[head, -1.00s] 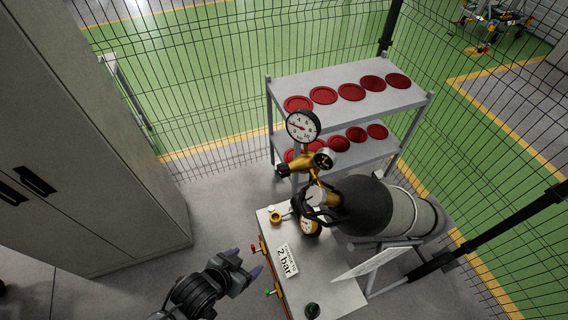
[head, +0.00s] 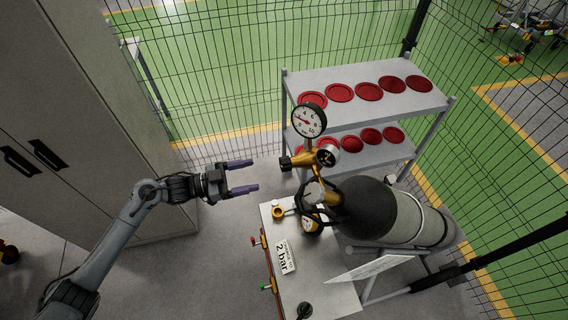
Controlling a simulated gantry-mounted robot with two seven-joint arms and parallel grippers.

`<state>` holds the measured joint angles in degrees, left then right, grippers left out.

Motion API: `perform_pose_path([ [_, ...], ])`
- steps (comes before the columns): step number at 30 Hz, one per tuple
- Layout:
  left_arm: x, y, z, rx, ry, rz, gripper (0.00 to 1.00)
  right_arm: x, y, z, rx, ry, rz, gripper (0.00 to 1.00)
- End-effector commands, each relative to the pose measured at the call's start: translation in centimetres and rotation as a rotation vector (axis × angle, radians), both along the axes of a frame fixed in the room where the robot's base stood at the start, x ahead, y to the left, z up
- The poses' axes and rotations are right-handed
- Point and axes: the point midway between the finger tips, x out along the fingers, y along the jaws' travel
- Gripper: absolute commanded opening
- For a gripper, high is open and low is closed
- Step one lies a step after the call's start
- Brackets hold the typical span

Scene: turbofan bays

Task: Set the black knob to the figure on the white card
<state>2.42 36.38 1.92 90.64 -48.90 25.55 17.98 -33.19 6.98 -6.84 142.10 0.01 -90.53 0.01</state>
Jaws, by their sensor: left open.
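The black knob (head: 286,163) sticks out to the left from a brass regulator (head: 308,160) on a dark gas cylinder (head: 365,207). A round white gauge (head: 309,121) stands above the regulator; its needle is too small to read exactly. The white card (head: 285,256) lies on the bench top and reads "2 bar". My left gripper (head: 254,175) is open and empty, its two purple fingers pointing right towards the knob. In the picture a gap separates the fingertips from the knob. My right gripper is out of view.
A grey two-tier shelf (head: 440,101) with several red discs stands behind the regulator. A second, smaller gauge (head: 311,222) hangs below it. A tall cabinet (head: 95,110) stands at left, close to my arm. Wire fencing encloses the back and right.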

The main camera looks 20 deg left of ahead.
Motion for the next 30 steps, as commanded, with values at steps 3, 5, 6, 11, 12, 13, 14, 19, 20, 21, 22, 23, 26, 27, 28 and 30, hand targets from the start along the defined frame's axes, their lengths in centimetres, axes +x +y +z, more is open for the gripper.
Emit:
perform_pose_path([
  [3, 1.0, -0.3, 1.0, 0.005, -0.024, -0.001, 0.73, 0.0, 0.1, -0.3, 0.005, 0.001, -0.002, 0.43],
  [5, 1.4, -0.7, 1.1, 0.003, -0.027, 0.0, 0.73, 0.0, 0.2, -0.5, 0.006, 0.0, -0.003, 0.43],
  [6, 1.7, -1.1, 1.1, 0.001, -0.028, -0.002, 0.73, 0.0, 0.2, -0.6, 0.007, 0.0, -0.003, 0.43],
  [11, 3.1, -3.0, 1.1, 0.001, -0.029, -0.001, 0.73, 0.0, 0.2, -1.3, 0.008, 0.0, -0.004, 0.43],
  [12, 3.5, -3.6, 1.1, 0.001, -0.029, -0.002, 0.73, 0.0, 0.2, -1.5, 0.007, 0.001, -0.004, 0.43],
  [13, 3.8, -4.0, 1.1, 0.001, -0.029, -0.002, 0.73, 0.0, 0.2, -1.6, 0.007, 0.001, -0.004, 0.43],
  [14, 4.1, -4.4, 1.1, 0.002, -0.029, -0.001, 0.73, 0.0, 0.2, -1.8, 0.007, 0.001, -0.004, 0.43],
  [19, 5.7, -6.4, 1.1, 0.001, -0.028, -0.001, 0.73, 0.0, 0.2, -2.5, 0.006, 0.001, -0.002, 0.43],
  [20, 5.9, -6.7, 1.1, 0.002, -0.027, 0.0, 0.73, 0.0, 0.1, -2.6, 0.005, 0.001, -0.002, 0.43],
  [21, 6.2, -7.1, 1.0, 0.002, -0.027, 0.0, 0.73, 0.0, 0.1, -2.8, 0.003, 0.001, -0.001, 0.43],
  [22, 6.4, -7.3, 1.1, 0.003, -0.028, 0.0, 0.73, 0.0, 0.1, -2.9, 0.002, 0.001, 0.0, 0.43],
  [23, 6.6, -7.6, 1.1, 0.003, -0.028, 0.0, 0.73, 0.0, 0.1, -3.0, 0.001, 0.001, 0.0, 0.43],
  [26, 7.0, -8.1, 1.1, 0.003, -0.027, 0.001, 0.73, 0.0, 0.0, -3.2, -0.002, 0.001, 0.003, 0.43],
  [27, 7.2, -8.3, 1.1, 0.003, -0.027, 0.001, 0.73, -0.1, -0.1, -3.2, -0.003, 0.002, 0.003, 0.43],
  [28, 7.2, -8.3, 1.2, 0.004, -0.027, 0.001, 0.73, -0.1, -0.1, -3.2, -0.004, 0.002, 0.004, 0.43],
  [30, 7.3, -8.5, 1.2, 0.004, -0.026, 0.001, 0.73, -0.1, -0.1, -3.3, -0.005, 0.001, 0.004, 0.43],
])
